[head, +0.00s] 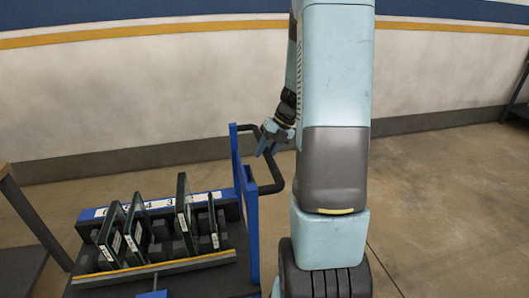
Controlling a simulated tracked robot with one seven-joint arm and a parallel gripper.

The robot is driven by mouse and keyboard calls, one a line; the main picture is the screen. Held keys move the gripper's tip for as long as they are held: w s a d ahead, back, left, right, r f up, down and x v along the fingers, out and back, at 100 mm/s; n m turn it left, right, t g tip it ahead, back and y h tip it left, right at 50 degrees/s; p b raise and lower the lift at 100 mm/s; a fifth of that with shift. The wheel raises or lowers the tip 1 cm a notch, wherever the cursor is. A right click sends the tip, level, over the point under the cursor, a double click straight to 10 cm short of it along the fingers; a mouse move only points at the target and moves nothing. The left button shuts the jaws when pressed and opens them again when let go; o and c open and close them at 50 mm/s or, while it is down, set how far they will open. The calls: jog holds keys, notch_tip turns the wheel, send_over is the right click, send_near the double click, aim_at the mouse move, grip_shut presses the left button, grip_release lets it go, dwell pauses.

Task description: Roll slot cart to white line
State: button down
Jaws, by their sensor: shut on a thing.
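The slot cart (250,205) is at the lower left, with blue end posts and dark slotted racks. Several dark green panels (183,210) stand upright in its slots, some tilted. A black handle (277,186) sticks out from the cart's right end. My gripper (267,145) is at the upper part of this handle and is shut on it. My arm hides part of the floor to the right of the cart. No white line shows on the visible floor.
A table with a wooden edge (35,217) stands close to the cart's left. Another dark table or shelf (518,108) is at the far right. The wall (150,95) runs behind. Bare concrete floor (450,200) lies open on the right.

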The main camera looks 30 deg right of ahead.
jog(key=w+a, duration=0.3)
jog(key=a, duration=1)
jog(key=shift+w+a, duration=0.25)
jog(key=shift+w, duration=0.15)
dwell(1.9)
dwell(0.7)
jog(key=shift+w+a, duration=0.25)
jog(key=shift+a, duration=0.7)
jog(key=shift+w+a, duration=0.3)
jog(key=shift+a, duration=0.6)
jog(key=shift+w+a, duration=0.25)
jog(key=shift+a, duration=0.7)
jog(key=c, duration=0.7)
grip_release()
jog(key=shift+v, duration=5.15)
